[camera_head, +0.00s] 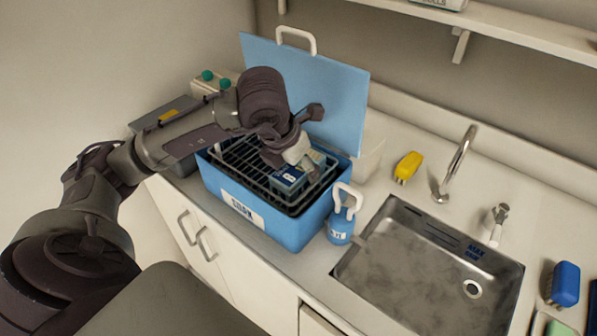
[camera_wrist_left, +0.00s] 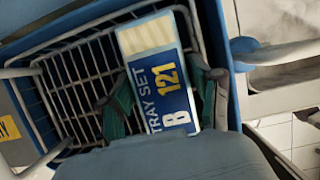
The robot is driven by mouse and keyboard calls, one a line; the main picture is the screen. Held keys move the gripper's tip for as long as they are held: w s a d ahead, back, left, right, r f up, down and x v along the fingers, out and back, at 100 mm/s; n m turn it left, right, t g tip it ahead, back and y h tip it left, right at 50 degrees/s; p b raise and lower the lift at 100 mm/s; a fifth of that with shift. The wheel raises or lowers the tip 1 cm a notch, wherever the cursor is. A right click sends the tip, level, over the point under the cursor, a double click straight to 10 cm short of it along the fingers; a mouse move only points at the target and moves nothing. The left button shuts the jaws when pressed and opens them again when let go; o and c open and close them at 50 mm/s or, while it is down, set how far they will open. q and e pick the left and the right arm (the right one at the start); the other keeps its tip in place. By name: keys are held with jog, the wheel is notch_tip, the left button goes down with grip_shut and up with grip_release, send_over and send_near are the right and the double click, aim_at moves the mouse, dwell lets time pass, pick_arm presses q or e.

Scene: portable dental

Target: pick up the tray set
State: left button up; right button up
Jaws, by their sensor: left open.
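The tray set (camera_head: 288,180) is a small pack with a blue label, inside a black wire basket (camera_head: 240,163) in the open blue box (camera_head: 290,235). In the left wrist view the tray set (camera_wrist_left: 160,85) shows a cream top part and the print "TRAY SET B 121". My left gripper (camera_head: 302,140) is over the box. In the left wrist view its open fingers (camera_wrist_left: 165,103) appear on either side of the tray set. I cannot tell whether they touch it. In the head view my arm and gripper hide part of the basket. My right gripper is not in view.
The box's blue lid (camera_head: 335,90) stands open behind it. A sink (camera_head: 420,275) with a faucet (camera_head: 457,165) and a yellow brush (camera_head: 408,167) are to the right. A grey case (camera_head: 165,118) is at left.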

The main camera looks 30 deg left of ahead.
pick_arm(q)
jog(key=shift+f+b, duration=0.25)
jog(key=shift+b, duration=0.2)
dwell(0.5)
jog(key=c, duration=1)
jog(key=shift+r, duration=0.15)
